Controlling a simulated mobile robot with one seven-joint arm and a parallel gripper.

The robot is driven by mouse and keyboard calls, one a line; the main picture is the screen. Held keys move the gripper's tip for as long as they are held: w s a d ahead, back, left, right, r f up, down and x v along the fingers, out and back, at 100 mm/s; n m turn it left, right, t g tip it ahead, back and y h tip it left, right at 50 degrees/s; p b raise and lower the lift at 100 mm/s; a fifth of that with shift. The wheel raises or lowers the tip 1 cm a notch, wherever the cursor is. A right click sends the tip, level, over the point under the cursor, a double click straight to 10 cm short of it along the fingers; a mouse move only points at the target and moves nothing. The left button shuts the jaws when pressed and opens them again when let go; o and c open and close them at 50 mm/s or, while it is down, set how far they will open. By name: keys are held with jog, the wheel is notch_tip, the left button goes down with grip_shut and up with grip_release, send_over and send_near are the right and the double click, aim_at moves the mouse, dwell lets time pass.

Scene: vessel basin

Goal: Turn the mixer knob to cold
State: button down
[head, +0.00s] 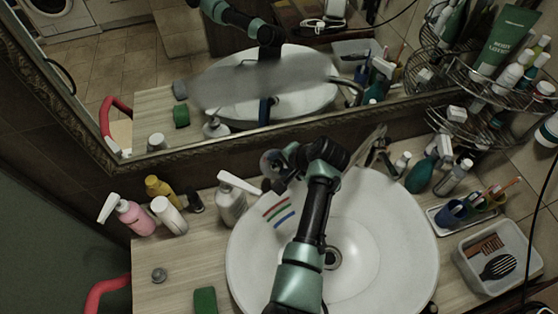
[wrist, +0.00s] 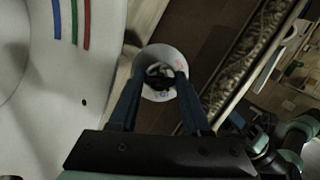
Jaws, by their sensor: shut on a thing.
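The mixer knob (wrist: 152,56) is a pale round disc in the wrist view, with a red mark on its right side and a blue mark near its lower edge. My gripper (wrist: 158,88) has one dark finger on each side of the knob and is shut on it. The knob's middle looks dark, and the fingers cover parts of its sides. In the head view my gripper is at the back of the basin, below the mirror; my wrist hides much of the knob there, so its exact turn is unclear.
The white basin (head: 385,255) has red, green and blue stripes (head: 278,212) on its left side. A soap dispenser (head: 231,205) stands close left of my wrist. The framed mirror (head: 190,130) is just behind. Bottles and a grey tray (head: 470,275) are at right.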

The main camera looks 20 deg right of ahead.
jog(key=m+t+p, duration=0.1)
jog(key=m, duration=0.4)
jog(key=shift+s, duration=0.1)
jog(key=shift+f+m+t+p, duration=0.1)
jog(key=shift+m+t+p, duration=0.2)
jog(key=shift+t, duration=0.1)
jog(key=shift+c, duration=1.8)
grip_release()
jog(key=shift+s, duration=0.1)
jog(key=b+v, duration=0.1)
jog(key=v, duration=1.2)
jog(key=shift+d, duration=0.2)
